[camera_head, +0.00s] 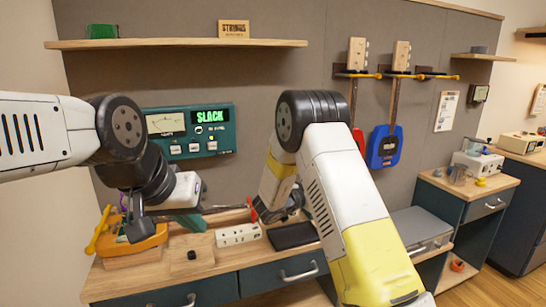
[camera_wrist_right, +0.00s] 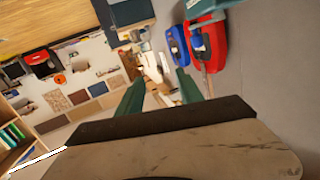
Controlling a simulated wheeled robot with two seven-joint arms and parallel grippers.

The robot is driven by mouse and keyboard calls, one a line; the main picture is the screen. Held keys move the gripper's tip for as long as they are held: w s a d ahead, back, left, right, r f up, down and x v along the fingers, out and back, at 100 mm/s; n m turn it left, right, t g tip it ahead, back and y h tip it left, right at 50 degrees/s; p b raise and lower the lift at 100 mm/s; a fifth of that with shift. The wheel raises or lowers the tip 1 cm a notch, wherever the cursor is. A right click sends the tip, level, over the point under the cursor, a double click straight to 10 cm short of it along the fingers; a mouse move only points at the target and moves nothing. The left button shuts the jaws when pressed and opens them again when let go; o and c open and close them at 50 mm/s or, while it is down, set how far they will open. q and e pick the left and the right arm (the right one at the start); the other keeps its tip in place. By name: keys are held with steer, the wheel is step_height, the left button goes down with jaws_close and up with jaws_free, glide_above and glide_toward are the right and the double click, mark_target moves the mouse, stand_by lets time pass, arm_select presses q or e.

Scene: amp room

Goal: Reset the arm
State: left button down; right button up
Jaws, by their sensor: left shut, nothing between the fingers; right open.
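My left arm comes in from the left, bends at black joints and hangs down over the bench.
A teal meter box (camera_head: 187,131) reading "SLACK" is on the wall panel. A blue guitar (camera_head: 384,147) hangs on the right. A shelf (camera_head: 180,44) runs above.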

steer(key=w+a+r+n+t+y, duration=0.2)
steer(key=a+r+n+t+y, duration=0.1)
steer(key=r+y, duration=0.6)
steer(key=s+a+r+n+y, duration=0.3)
steer(key=s+a+r+y, duration=0.15)
steer(key=s+r, duration=0.35)
steer(key=s+d+f+n+g, duration=0.1)
steer(key=s+n+g, duration=0.1)
steer(key=s, duration=0.8)
steer(key=s+d+f+n+g+y, duration=0.1)
steer(key=s+d+n+g, duration=0.1)
steer(key=s, duration=0.9)
steer(key=s+d+f+n+g, duration=0.1)
steer(key=s+g, duration=0.2)
steer(key=s, duration=0.7)
steer(key=shift+s+d+f+n+y, duration=0.2)
steer(key=shift+s+f+n+y, duration=0.1)
steer(key=shift+s+n+y, duration=0.1)
steer(key=shift+w, duration=0.15)
